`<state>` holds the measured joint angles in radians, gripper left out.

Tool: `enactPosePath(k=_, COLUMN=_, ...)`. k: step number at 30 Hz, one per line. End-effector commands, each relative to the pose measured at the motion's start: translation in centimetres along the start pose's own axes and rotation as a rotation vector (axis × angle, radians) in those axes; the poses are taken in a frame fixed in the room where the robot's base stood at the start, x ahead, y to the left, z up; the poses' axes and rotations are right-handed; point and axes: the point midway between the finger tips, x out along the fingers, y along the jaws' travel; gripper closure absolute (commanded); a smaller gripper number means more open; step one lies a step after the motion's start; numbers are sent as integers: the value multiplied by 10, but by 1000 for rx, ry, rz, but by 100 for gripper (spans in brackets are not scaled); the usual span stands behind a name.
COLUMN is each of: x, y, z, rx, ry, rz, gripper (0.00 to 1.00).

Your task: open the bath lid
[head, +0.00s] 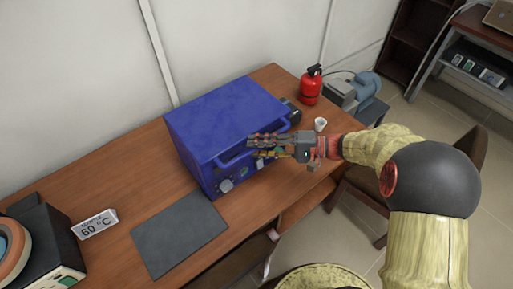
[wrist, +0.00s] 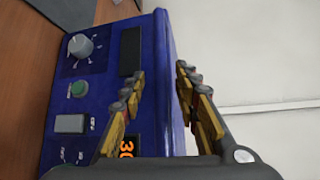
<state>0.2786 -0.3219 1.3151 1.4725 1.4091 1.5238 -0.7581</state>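A blue box-shaped bath (head: 218,108) stands on the wooden table. I see nothing held, and contact cannot be told. The front panel has a knob (wrist: 80,46), a green button (wrist: 79,89) and a display partly hidden.
A dark grey mat (head: 180,233) lies in front of the bath. A "60 °C" sign (head: 94,224) and a black device with an orange ring (head: 12,243) are at left. A white cup (head: 320,124) and red extinguisher (head: 311,86) stand to the right, near my arm.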

Motion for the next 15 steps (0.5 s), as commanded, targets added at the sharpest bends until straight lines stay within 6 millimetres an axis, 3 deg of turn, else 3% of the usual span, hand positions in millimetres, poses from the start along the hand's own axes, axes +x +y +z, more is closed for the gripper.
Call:
enactPosePath(k=11, x=6, y=-1, z=0, rx=0, ry=0, rz=0, gripper=69)
enactPosePath(k=15, x=6, y=-1, z=0, rx=0, ry=0, rz=0, gripper=77)
